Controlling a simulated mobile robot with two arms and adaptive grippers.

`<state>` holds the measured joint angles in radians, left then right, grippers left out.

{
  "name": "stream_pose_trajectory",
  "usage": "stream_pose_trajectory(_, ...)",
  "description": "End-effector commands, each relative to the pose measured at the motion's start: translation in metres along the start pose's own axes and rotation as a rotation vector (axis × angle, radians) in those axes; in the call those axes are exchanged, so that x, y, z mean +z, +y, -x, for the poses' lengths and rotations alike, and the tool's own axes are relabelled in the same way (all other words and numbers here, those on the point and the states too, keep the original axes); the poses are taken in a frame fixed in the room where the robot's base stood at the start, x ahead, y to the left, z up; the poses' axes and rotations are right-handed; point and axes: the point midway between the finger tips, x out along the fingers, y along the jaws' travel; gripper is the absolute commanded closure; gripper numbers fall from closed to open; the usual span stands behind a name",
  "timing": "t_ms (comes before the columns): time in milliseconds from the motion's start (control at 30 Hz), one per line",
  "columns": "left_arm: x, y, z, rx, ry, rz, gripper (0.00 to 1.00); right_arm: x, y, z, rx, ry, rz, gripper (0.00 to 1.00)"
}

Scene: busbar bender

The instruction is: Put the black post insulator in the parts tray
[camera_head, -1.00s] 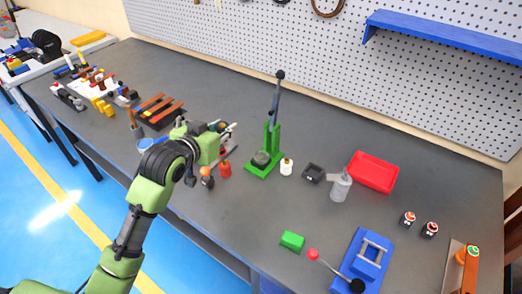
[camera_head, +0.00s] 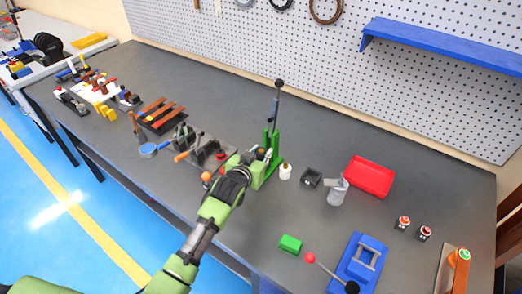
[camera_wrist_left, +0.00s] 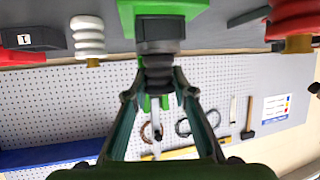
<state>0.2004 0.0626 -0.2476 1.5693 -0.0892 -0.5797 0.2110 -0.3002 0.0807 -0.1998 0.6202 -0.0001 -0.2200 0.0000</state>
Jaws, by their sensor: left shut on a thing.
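My left gripper (camera_head: 264,154) reaches to the green press (camera_head: 271,140) and covers much of its base. In the left wrist view its fingers (camera_wrist_left: 160,78) are closed on a dark, ribbed piece, the black post insulator (camera_wrist_left: 157,64). The insulator is in line with a dark block (camera_wrist_left: 160,30) at the green base (camera_wrist_left: 165,6); I cannot tell whether they touch. The red parts tray (camera_head: 370,177) lies to the right, with no contents visible. My right gripper is not in view.
A white insulator (camera_head: 285,172), a black box (camera_head: 311,177) and a grey metal can (camera_head: 338,192) stand between the press and the tray. The press lever (camera_head: 276,100) rises behind my gripper. A red insulator (camera_wrist_left: 288,18) shows in the left wrist view.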

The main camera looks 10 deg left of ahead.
Motion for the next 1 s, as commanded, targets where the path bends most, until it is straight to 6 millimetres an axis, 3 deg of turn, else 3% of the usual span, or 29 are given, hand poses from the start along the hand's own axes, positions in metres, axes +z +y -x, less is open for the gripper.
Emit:
stream_pose_trajectory(367, 0.005, 0.000, -0.002, 0.000, -0.001, 0.001, 1.00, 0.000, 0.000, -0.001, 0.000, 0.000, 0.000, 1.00)
stream_pose_trajectory(400, 0.006, 0.000, -0.002, 0.000, -0.002, 0.001, 0.73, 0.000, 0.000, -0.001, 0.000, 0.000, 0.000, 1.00)
stream_pose_trajectory(467, 0.005, 0.000, -0.002, 0.000, -0.002, 0.001, 0.59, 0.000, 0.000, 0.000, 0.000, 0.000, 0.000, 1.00)
stream_pose_trajectory(1000, 0.008, 0.000, 0.002, 0.000, -0.001, 0.001, 0.59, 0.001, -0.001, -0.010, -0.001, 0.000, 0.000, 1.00)
